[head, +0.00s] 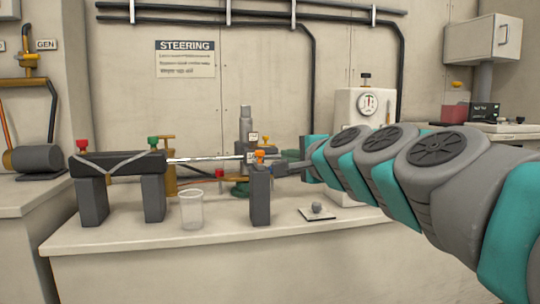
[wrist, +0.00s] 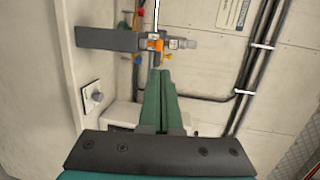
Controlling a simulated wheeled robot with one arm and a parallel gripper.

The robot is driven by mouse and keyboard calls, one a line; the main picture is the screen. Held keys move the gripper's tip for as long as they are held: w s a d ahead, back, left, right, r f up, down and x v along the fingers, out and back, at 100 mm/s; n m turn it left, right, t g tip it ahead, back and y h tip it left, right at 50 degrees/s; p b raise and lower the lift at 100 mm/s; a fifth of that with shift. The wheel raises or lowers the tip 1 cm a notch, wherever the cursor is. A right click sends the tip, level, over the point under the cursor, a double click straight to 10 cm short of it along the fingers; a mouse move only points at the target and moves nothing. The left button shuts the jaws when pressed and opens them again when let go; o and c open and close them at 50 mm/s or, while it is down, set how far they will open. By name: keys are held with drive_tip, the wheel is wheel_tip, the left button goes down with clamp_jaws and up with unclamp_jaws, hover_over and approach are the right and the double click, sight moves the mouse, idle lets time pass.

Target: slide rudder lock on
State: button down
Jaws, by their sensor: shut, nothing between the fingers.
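An orange knob (head: 260,154) sits on top of a dark grey post (head: 260,195), beside small white labels. I cannot tell for sure which part is the rudder lock. A bright rod (head: 205,159) runs left from there to a dark cylinder (head: 118,165) on two posts. My gripper (head: 278,170) is at the right side of the post, close to its upper part. In the wrist view, its green fingers (wrist: 160,72) are together and empty, pointing at the orange knob (wrist: 155,44) and the post (wrist: 108,40). Whether the tips touch is unclear.
A clear cup (head: 191,210) stands near the bench front (head: 150,238). A small plate with a round knob (head: 317,209) lies right of the post. Behind are a grey upright fitting (head: 245,125) and a white gauge box (head: 365,118). Red and green knobs top the cylinder's ends.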

approach(263, 152)
drive_tip(key=x, duration=0.5)
drive_tip(key=shift+a+f, duration=0.2)
drive_tip(key=shift+a, duration=0.05)
drive_tip(key=shift+x, duration=0.75)
drive_tip(key=shift+r, duration=0.1)
drive_tip(key=shift+d+r+p+x, duration=0.1)
drive_tip(key=shift+p+x, duration=0.4)
drive_tip(key=shift+x, duration=0.35)
drive_tip(key=shift+d+r+p+x, duration=0.15)
drive_tip(key=shift+p+x, duration=0.35)
drive_tip(key=shift+x, duration=0.35)
drive_tip(key=shift+w, duration=0.1)
drive_tip(key=shift+d+r, duration=0.1)
drive_tip(key=shift+s, duration=0.2)
drive_tip(key=b+v, duration=0.1)
drive_tip(key=v, duration=1.2)
drive_tip(key=shift+s, duration=0.3)
